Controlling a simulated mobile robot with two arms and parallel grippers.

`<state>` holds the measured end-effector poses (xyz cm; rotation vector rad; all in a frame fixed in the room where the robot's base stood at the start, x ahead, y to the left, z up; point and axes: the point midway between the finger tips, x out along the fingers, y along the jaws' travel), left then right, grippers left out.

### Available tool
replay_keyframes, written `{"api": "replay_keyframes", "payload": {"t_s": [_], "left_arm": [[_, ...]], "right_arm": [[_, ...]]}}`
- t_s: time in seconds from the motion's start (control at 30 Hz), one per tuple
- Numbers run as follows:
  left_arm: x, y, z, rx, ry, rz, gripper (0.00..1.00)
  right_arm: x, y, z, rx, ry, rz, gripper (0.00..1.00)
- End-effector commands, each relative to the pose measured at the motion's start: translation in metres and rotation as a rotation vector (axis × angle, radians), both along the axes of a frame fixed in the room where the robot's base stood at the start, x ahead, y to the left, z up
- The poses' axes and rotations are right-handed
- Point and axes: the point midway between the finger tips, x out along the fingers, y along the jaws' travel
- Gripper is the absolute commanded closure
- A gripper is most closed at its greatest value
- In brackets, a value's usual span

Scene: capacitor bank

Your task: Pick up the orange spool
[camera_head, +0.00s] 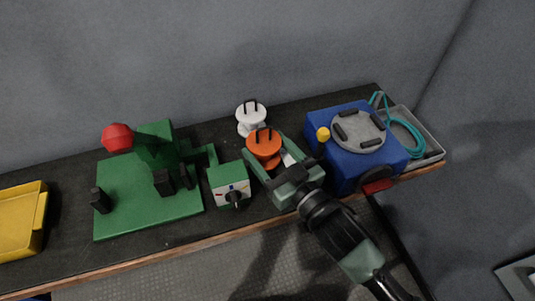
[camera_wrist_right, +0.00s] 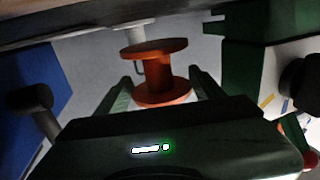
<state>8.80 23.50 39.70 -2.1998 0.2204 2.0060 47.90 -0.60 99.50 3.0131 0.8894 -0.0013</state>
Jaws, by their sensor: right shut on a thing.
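The orange spool (camera_head: 264,143) stands on the dark bench top, with a dark wire loop or handle at its top in the head view. In the right wrist view the orange spool (camera_wrist_right: 157,72) sits between the two green fingers. My right gripper (camera_head: 267,152) is shut on it, one finger on each side. The fingers also show in the right wrist view (camera_wrist_right: 160,88); their exact contact with the spool is hard to see. Whether the spool is lifted off the bench cannot be told. My left gripper is not in view.
A white spool (camera_head: 251,118) stands just behind the orange one. A green box with a knob (camera_head: 228,183) is close on the left, and a blue machine (camera_head: 355,150) is close on the right. A grey tray (camera_head: 433,148) holds teal cord. A yellow bin (camera_head: 22,222) is far left.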

Motion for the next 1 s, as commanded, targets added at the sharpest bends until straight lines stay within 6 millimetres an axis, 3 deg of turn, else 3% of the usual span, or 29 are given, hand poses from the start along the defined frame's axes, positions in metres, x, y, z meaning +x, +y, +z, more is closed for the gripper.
{"api": "replay_keyframes", "payload": {"t_s": [0.4, 0.53, 0.73, 1.0], "left_arm": [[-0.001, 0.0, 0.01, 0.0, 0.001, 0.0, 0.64], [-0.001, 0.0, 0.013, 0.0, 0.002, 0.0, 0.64], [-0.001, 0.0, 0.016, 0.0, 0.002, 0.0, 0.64], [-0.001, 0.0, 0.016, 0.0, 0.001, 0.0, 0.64]], "right_arm": [[0.0, 0.001, 0.115, 0.003, -0.011, 0.002, 0.75], [0.0, 0.001, 0.143, 0.004, -0.008, 0.002, 0.75], [0.0, 0.0, 0.167, 0.0, -0.004, 0.0, 0.75], [0.0, 0.0, 0.172, 0.001, -0.001, 0.001, 0.75]]}}
